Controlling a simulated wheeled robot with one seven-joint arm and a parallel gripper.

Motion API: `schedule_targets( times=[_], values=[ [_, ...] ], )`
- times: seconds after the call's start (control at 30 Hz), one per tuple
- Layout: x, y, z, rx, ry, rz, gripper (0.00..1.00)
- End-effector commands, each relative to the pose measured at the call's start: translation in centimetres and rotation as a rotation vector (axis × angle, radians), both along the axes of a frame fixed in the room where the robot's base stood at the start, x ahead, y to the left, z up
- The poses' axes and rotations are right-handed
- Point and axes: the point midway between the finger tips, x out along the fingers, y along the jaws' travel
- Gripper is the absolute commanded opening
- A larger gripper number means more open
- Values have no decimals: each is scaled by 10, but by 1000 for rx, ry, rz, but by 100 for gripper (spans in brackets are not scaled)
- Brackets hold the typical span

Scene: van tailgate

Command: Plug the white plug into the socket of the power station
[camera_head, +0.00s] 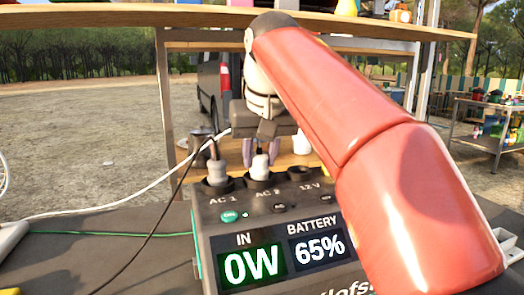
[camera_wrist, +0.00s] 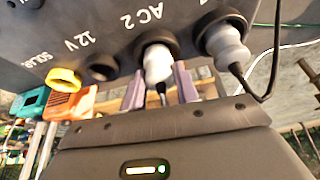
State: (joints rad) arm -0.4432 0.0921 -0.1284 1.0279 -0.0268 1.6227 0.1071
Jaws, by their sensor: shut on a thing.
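The power station (camera_head: 300,215) stands on the dark bench top with its sockets facing up. The white plug (camera_head: 260,166) is upright at the AC 2 socket (camera_head: 264,181), its lower end within the socket's dark ring. In the wrist view the white plug (camera_wrist: 158,64) also sits at the AC 2 ring (camera_wrist: 160,42); how deep it sits I cannot tell. My gripper (camera_head: 262,150) is shut on the white plug from above, one purple finger each side. The fingers also show in the wrist view (camera_wrist: 160,84).
A grey plug (camera_head: 219,172) with a black cable stands in AC 1, close left of my gripper. The 12 V socket (camera_head: 300,174) is empty. A white cable (camera_head: 140,184) runs from the left toward my gripper. A wooden shelf (camera_head: 120,15) spans above.

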Motion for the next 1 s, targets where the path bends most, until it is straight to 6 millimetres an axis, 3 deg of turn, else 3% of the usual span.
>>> schedule_targets(
  times=[0.1,0.9,0.93,1.0],
  values=[
    [4,0,-9,-7,15,-3,0],
    [0,1,-11,-9,19,-2,0],
    [0,1,-11,-9,20,-2,34],
    [0,1,-10,-7,18,-1,44]
  ],
)
